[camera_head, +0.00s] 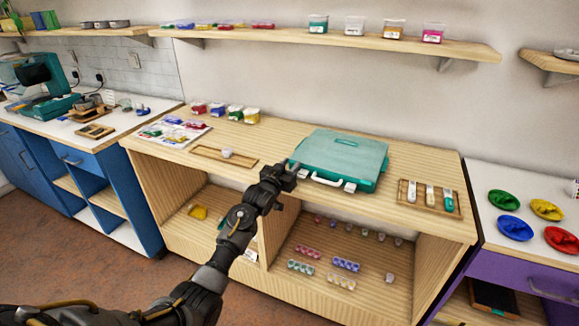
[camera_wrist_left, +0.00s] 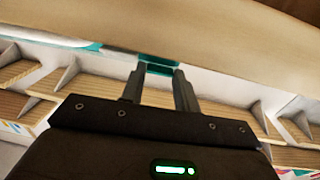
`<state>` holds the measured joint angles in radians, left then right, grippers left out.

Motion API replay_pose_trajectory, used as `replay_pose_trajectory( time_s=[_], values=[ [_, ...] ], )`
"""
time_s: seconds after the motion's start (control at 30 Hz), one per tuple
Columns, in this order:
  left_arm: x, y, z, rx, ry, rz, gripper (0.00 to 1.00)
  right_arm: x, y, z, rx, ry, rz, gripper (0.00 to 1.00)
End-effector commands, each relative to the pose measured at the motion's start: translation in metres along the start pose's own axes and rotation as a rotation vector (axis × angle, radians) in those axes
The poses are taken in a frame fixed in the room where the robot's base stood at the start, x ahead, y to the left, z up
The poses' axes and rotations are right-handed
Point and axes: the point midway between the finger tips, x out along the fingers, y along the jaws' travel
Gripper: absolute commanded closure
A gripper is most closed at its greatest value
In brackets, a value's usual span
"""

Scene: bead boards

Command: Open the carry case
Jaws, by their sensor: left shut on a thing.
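The carry case (camera_head: 345,155) is a teal, translucent box with its lid down, lying flat on the wooden bench. A white handle (camera_head: 325,180) and a white right latch (camera_head: 350,187) show on its front edge. My left gripper (camera_head: 291,169) is at the case's front left corner, shut on what seems to be the left latch, which the fingers hide. In the left wrist view, the two fingers (camera_wrist_left: 160,85) reach a teal part of the case (camera_wrist_left: 158,68) close up. My right gripper is out of view.
Lidded tubs (camera_head: 235,112) stand further back. A shelf (camera_head: 330,37) runs above the bench.

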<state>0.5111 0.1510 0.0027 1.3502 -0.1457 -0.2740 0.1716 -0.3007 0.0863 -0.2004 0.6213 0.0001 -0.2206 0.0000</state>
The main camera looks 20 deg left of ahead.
Motion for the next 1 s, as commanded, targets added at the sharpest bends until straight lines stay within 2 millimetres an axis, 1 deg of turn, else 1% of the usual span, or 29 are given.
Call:
replay_pose_trajectory(
  time_s=[0.03,0.1,0.27,0.37,0.43,0.57,0.8,0.93,1.0],
  values=[
    [0.0,0.0,0.0,0.0,0.0,0.0,0.92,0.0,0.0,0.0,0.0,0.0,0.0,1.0],
    [0.0,0.0,0.0,0.0,0.0,0.0,1.0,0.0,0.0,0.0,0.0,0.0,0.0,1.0],
    [0.0,0.0,-0.001,0.0,-0.002,0.0,1.0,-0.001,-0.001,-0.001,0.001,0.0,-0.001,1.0],
    [0.0,0.0,-0.005,0.001,-0.009,0.0,1.0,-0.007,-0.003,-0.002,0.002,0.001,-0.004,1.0],
    [0.0,0.0,-0.011,0.001,-0.021,0.0,1.0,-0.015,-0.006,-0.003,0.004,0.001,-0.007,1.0],
    [0.001,0.0,-0.028,0.002,-0.059,0.0,1.0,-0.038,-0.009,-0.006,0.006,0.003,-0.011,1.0],
    [0.006,0.0,-0.07,0.001,-0.182,0.0,1.0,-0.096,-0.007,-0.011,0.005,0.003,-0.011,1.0],
    [0.012,0.0,-0.092,0.002,-0.257,0.0,1.0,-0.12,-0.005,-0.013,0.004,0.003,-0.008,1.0],
    [0.015,0.0,-0.101,0.0,-0.252,0.0,1.0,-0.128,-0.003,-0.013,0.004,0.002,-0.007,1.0]
  ],
)
